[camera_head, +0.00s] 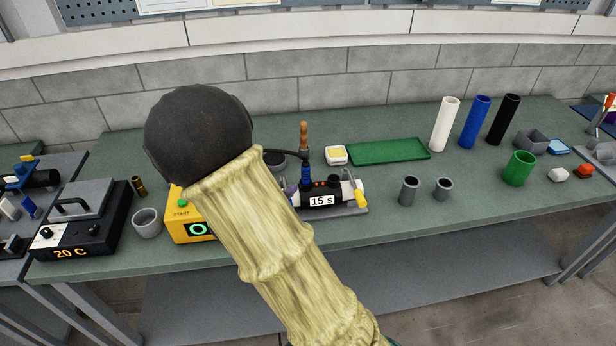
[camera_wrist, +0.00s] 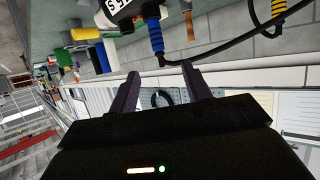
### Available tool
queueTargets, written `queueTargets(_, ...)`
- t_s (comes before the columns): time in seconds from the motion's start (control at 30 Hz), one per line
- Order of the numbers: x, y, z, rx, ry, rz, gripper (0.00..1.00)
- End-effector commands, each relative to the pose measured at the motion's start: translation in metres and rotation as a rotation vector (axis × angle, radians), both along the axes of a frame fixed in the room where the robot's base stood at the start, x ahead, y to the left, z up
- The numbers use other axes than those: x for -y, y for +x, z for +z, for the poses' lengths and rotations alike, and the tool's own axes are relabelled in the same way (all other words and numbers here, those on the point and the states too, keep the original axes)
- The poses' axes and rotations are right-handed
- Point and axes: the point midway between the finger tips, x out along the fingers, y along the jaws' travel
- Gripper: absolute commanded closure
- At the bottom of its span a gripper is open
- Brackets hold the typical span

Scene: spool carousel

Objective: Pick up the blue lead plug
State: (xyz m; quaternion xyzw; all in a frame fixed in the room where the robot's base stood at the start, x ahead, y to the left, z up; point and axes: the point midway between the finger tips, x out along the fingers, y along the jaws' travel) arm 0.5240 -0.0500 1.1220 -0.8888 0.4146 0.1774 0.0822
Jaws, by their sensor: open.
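The blue lead plug (camera_wrist: 153,34) shows in the wrist view as a ribbed blue sleeve on a black cable, beside a white and black device (camera_wrist: 118,10). In the head view the plug (camera_head: 306,174) stands at the left end of that device (camera_head: 328,190), which reads "15 s", on the green bench. My gripper (camera_wrist: 160,71) is open and empty. In the wrist view the plug's lower end appears just past the fingertips, between them; I cannot tell the depth.
A yellow START box (camera_head: 190,226) is partly behind my arm. A wooden-handled tool (camera_head: 303,137), white dish (camera_head: 336,155) and green tray (camera_head: 388,151) stand behind the device. Grey cups (camera_head: 409,191) are to its right. A black cable (camera_wrist: 226,48) loops past the right finger in the wrist view.

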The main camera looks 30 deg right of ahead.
Motion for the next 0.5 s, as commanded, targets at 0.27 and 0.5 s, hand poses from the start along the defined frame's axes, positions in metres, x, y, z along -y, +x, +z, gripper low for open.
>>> queueTargets(0.27, 0.022, 0.021, -0.012, -0.002, -0.002, 0.003, 0.51)
queueTargets(0.5, 0.054, 0.045, -0.028, -0.003, -0.001, 0.0, 0.51)
